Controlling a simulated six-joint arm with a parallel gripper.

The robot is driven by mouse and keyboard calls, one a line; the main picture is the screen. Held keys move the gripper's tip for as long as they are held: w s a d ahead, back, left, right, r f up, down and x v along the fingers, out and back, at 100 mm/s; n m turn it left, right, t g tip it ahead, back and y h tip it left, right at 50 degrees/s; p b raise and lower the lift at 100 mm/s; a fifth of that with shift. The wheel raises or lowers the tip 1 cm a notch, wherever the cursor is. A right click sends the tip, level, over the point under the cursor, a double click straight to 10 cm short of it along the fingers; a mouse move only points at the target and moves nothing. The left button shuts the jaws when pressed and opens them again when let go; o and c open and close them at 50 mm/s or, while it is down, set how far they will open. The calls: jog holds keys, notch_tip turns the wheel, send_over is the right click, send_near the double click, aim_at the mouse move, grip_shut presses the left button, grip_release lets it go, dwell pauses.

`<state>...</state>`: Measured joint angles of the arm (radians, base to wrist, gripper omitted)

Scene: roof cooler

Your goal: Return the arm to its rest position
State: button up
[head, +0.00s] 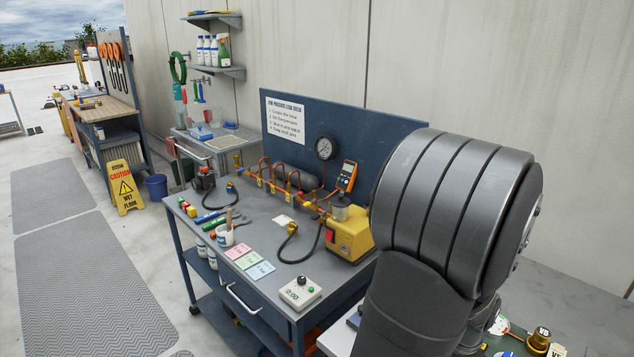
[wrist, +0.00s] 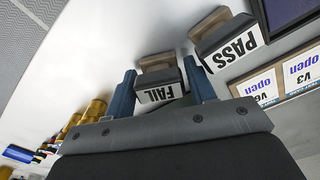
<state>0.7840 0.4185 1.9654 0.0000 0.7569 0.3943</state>
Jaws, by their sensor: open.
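My gripper (wrist: 158,70) is in the wrist view with its two blue fingers apart. A stamp block marked FAIL (wrist: 160,92) shows in the gap between the fingers; I see no finger closed on it, and its depth from them is unclear. A second block marked PASS (wrist: 230,42) stands to the right, beyond the right finger. In the head view my dark grey arm fills the right side, and my gripper is hidden there.
A blue-grey workbench (head: 265,212) carries a yellow pump (head: 350,238), a copper manifold and a small timer (head: 300,293). The wrist view shows cards marked open (wrist: 262,90), brass cylinders (wrist: 95,108) and pens at left. Pale surface is clear at upper left.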

notch_tip(320, 180, up, 2)
jog(key=shift+r, duration=0.5)
jog(key=shift+f, duration=1.4)
notch_tip(320, 180, up, 12)
jog(key=shift+f, duration=0.15)
jog(key=shift+f, duration=6.1)
jog(key=shift+r, duration=2.05)
